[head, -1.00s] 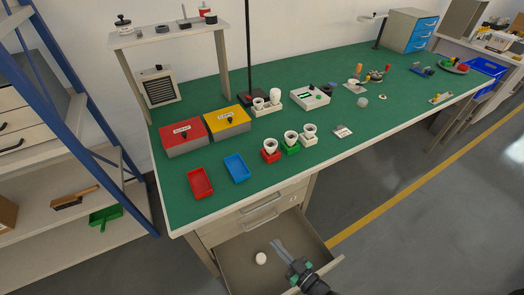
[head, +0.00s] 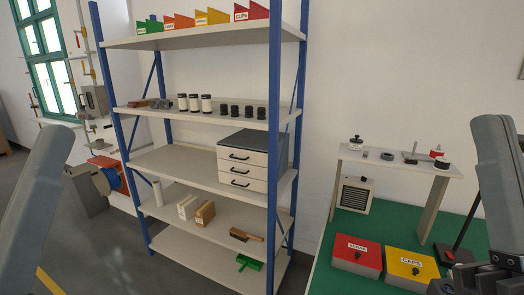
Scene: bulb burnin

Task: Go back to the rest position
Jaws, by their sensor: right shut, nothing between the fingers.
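My right gripper (head: 440,287) shows only in part at the lower right edge of the head view, dark, shut and empty. It is in front of the right side of the workbench (head: 324,262), near the yellow box labelled CAPS (head: 405,264). My right arm rises along the right edge. A grey link of my left arm stands at the left edge; the left gripper is out of the picture.
A blue-post shelf rack (head: 278,160) stands in the middle with a drawer unit (head: 249,160), bins and jars. A red box (head: 352,256) sits on the bench, below a small raised shelf (head: 395,162). Open floor shows at the lower left.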

